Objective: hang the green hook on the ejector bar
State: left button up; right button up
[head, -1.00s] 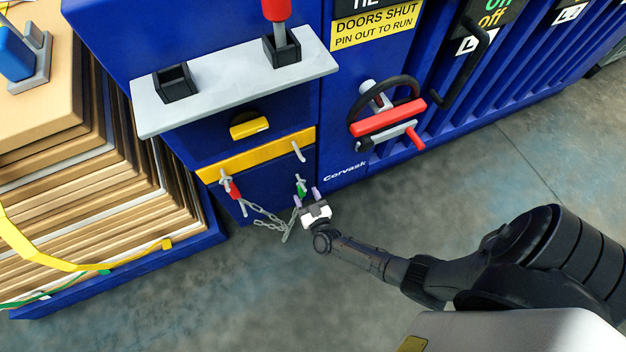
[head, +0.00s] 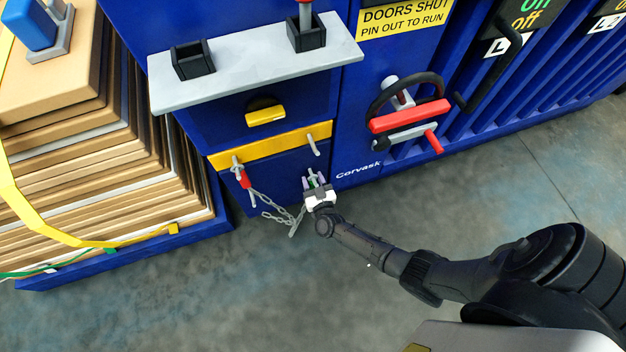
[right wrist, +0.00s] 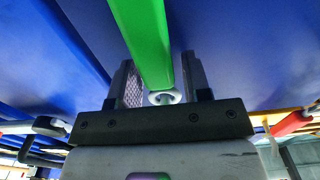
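The green hook (head: 313,184) is at the blue machine's lower front, mostly hidden by my right gripper (head: 315,182). In the right wrist view its green shank (right wrist: 146,42) runs between the two fingers (right wrist: 162,82). A gap shows beside the shank, so the gripper looks open around it. A grey ring (right wrist: 165,97) shows below the shank. The yellow bar (head: 270,147), probably the ejector bar, crosses the machine above the hook, with a grey peg (head: 313,146) near its right end. My left gripper is not in view.
A red hook (head: 244,178) hangs near the bar's left end, with a chain (head: 268,207) drooping from it to the right. A grey shelf (head: 260,52) juts out above. Stacked cardboard (head: 90,150) stands at left. A red-handled latch (head: 410,115) is at right. The floor in front is clear.

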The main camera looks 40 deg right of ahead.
jog(key=c, duration=0.7)
jog(key=shift+r, duration=0.1)
jog(key=shift+r+p, duration=0.1)
jog(key=shift+p, duration=0.25)
jog(key=shift+s+a, duration=0.1)
jog(key=shift+s, duration=0.15)
jog(key=shift+s, duration=0.15)
jog(key=shift+s+a+p, duration=0.35)
jog(key=shift+s+p, duration=0.15)
jog(key=shift+s, duration=0.15)
